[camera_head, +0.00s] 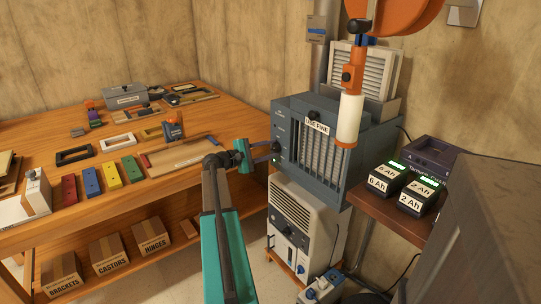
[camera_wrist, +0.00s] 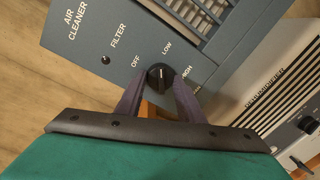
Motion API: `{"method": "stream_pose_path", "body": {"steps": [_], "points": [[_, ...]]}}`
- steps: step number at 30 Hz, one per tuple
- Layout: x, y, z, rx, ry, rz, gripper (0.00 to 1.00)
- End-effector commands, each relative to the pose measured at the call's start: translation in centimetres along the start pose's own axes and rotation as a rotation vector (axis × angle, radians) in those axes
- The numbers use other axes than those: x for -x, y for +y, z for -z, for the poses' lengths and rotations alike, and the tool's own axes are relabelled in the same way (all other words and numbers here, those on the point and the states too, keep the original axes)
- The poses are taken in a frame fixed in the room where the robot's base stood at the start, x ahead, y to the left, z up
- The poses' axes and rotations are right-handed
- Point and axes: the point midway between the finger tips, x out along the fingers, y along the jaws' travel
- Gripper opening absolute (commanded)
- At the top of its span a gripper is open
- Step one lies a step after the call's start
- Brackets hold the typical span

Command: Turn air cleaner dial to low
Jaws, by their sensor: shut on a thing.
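The dial's pale mark points up, roughly toward LOW. My gripper (camera_wrist: 160,85) is shut on the dial, one dark finger at each side. In the head view my gripper (camera_head: 273,152) reaches the panel's left side and the dial is hard to make out.
The white dehumidifier (camera_head: 289,212) also shows in the wrist view (camera_wrist: 275,95). A wooden workbench (camera_head: 115,187) with tools and coloured blocks is at left. An orange-and-white hanging object (camera_head: 350,115) is before the air cleaner.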

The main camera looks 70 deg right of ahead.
Motion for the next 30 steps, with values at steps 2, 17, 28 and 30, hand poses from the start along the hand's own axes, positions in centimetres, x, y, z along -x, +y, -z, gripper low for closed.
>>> {"method": "stream_pose_path", "body": {"steps": [2, 17, 28, 30], "points": [[0.01, -0.88, -0.1, -0.064, -0.001, 0.011, 0.12], [-0.02, -0.55, -0.28, -0.281, 0.019, 0.016, 0.12], [-0.04, -0.49, -0.3, -0.287, 0.019, 0.016, 0.12], [-0.04, -0.48, -0.28, -0.287, 0.02, 0.016, 0.41]]}}
